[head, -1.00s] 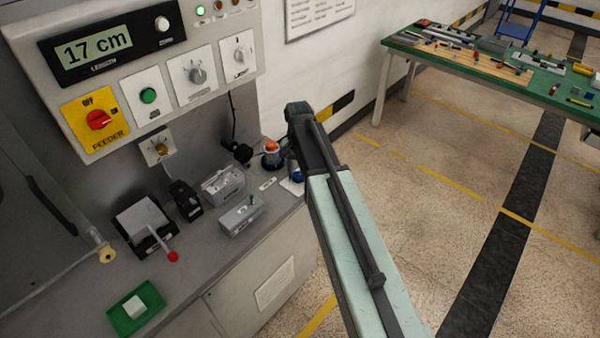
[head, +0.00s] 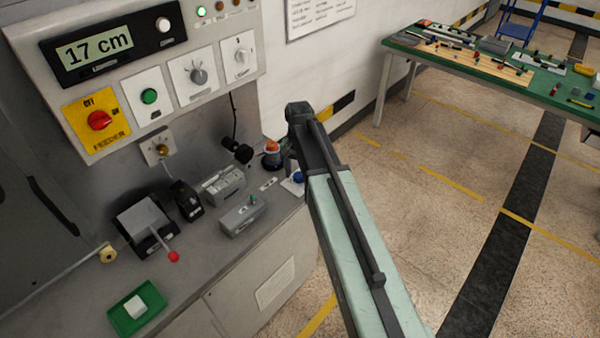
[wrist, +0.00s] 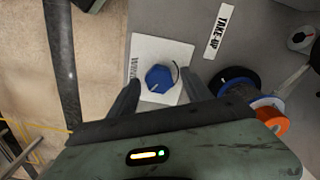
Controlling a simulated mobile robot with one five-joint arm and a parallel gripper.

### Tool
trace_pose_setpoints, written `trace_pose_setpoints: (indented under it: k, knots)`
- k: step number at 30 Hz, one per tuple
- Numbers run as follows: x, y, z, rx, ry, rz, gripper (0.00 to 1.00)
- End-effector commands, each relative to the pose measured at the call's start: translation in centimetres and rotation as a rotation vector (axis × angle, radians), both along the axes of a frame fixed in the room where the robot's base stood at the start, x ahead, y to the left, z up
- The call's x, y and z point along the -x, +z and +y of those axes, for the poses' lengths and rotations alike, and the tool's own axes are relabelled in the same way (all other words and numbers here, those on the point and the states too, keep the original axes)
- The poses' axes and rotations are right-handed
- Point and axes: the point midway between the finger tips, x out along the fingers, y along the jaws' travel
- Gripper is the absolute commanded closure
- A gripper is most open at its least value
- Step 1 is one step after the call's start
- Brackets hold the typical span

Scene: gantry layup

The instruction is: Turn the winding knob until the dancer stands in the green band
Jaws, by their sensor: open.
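The winding knob (wrist: 160,78) is blue with a pale pointer mark and sits on a white plate lettered along its left edge. It also shows in the head view as a small blue spot (head: 298,177) beside my arm. My gripper (wrist: 160,84) is open, with one finger on each side of the knob; I cannot tell whether either finger touches it. The gripper is hidden in the head view. I cannot make out the dancer or the green band in either view.
A TAKE-UP label (wrist: 216,32) lies right of the knob plate. A dark spool with an orange part (wrist: 270,118) stands close to the right finger. The panel display (head: 95,48) reads 17 cm. A red-tipped lever (head: 172,256) and green tray (head: 120,322) are on the bench.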

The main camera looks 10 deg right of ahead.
Motion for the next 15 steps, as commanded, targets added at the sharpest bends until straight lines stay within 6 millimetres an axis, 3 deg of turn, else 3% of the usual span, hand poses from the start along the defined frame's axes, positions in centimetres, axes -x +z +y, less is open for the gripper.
trace_pose_setpoints:
  k: [12,15]
  knots:
    - [-0.1,7.1,0.0,0.000,0.000,0.000,0.43]
    - [-0.1,7.8,0.0,0.000,0.000,0.000,0.43]
